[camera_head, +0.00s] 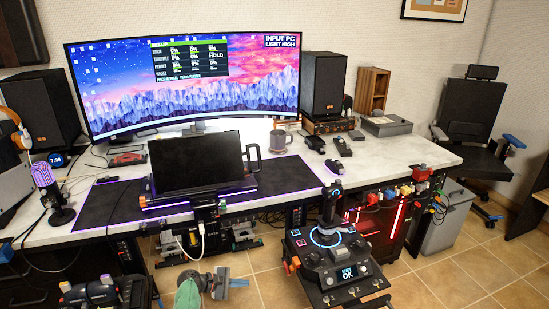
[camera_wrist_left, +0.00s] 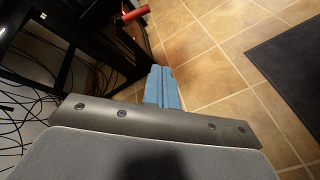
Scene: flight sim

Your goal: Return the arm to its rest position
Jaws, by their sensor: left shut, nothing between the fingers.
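My left gripper (camera_head: 188,293) is low at the bottom edge of the head view, in front of the desk and over the tiled floor. My right gripper is not in the head view.
The desk (camera_head: 430,152) carries a curved monitor (camera_head: 190,85), a dark tablet-like screen (camera_head: 195,163) and a mug (camera_head: 278,141). A joystick console (camera_head: 335,265) stands front right. Black cables (camera_wrist_left: 25,100) hang beside the dark frame in the wrist view. Open tile lies right of the fingers.

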